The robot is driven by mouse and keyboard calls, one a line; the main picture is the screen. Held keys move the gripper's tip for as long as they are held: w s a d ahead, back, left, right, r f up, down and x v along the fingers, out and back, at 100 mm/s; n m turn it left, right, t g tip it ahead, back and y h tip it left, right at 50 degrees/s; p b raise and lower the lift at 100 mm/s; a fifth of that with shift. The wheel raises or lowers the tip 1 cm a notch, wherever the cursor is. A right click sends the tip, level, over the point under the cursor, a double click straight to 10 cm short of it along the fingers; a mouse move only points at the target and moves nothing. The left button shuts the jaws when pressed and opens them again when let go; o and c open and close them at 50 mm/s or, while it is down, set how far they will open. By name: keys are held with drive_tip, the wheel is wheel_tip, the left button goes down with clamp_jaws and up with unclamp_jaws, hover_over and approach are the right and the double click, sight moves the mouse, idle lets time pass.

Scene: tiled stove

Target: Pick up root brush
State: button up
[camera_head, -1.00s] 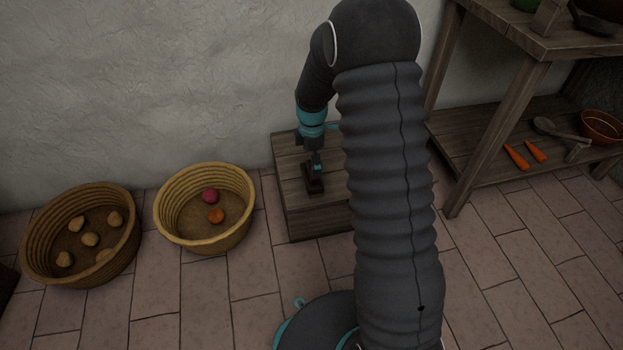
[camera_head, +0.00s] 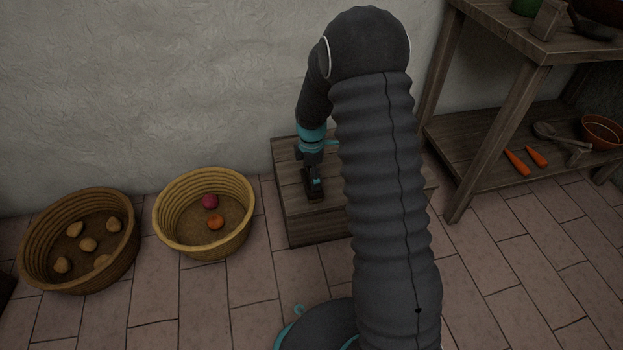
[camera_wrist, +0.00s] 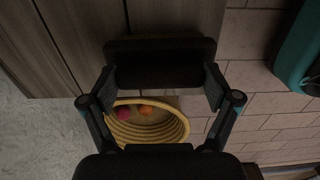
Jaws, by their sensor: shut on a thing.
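The root brush appears to be the dark block (camera_head: 312,193) at the end of my gripper, over the top of a low wooden box. In the wrist view the dark block (camera_wrist: 160,62) spans between my two fingers, and its ends reach past them. My gripper (camera_head: 314,182) is shut on it. The fingers also show in the wrist view (camera_wrist: 160,88). In the head view the block is low at the box top; I cannot tell whether it touches. Its bristles cannot be made out.
The wooden box (camera_head: 310,225) stands against the wall, partly behind my arm. A yellow basket (camera_head: 178,237) with a red and an orange item stands left of it. A brown basket (camera_head: 40,270) with several tan lumps is farther left. A shelf table (camera_head: 470,150) stands right.

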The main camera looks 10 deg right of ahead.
drive_tip(key=shift+r, duration=0.5)
drive_tip(key=r, duration=0.2)
drive_tip(key=r+p, duration=0.1)
drive_tip(key=shift+s+d+r, duration=0.25)
drive_tip(key=shift+d+r, duration=0.05)
drive_tip(key=shift+r, duration=0.1)
drive_tip(key=s+d+r+p, duration=0.1)
drive_tip(key=s+d+r, duration=0.5)
drive_tip(key=s+d, duration=0.1)
drive_tip(key=shift+s, duration=0.65)
drive_tip(key=shift+r, duration=0.1)
